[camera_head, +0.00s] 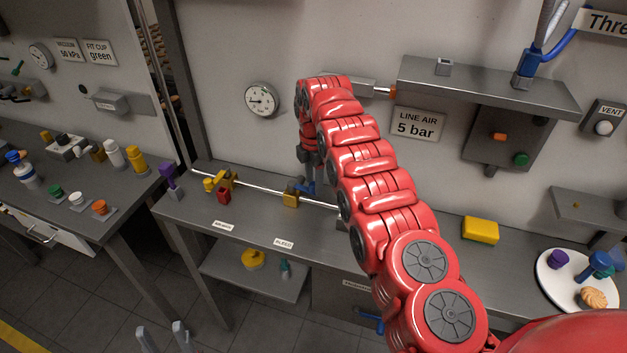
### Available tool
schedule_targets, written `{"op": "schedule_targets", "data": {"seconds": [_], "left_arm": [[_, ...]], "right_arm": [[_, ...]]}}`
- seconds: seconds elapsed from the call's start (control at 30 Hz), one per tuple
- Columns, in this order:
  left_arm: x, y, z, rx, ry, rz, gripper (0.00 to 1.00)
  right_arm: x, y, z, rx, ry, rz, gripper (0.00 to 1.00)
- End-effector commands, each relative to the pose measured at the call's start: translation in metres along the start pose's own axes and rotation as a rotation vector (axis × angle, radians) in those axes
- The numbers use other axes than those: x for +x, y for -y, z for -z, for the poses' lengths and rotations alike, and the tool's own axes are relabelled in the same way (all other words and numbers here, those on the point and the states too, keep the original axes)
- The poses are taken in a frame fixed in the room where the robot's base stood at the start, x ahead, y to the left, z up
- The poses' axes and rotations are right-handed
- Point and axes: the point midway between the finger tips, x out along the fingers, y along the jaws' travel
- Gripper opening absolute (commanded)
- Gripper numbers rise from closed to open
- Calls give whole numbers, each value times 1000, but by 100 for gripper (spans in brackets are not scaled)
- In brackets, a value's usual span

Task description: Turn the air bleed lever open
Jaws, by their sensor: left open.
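A thin pipe (262,188) runs along the back of the grey bench. A brass-yellow valve body (290,200) sits on it, above the label that seems to read BLEED (284,243). A small blue part (309,188), perhaps the bleed lever, shows just right of this valve, partly hidden by my right arm. My right arm reaches in from the lower right, and its gripper (307,166) points down close to the blue part. Its fingers are too hidden to tell contact or opening. My left gripper (162,331) is at the bottom edge, fingers apart, empty, away from the bench.
Another yellow valve with a red part (223,191) is further left on the pipe. A yellow block (480,230) and a white plate (556,288) stand on the right. A lower shelf (240,271) holds small items. A gauge (262,99) hangs on the wall.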

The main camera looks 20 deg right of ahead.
Motion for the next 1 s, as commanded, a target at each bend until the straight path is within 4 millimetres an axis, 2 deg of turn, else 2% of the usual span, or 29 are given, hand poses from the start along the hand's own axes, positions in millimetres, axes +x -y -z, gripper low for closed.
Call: {"op": "schedule_targets", "data": {"seconds": [0.37, 0.47, 0.63, 0.8, 1.0], "left_arm": [[1, 0, 0, 0, 0, 0, 50], [3, 0, 0, 0, 0, 0, 50], [9, 0, 2, 0, 0, 0, 50], [43, 2, 7, 0, 0, 0, 50], [62, 3, 10, 0, 0, 0, 50]], "right_arm": [[-1, 0, 2, -2, -2, 1, 62], [-7, 0, 2, -3, -2, 0, 62], [-27, 0, 2, -3, 0, -3, 62], [-59, 1, 1, -1, -1, 2, 62], [-76, 1, 0, -1, -1, 3, 62]]}}
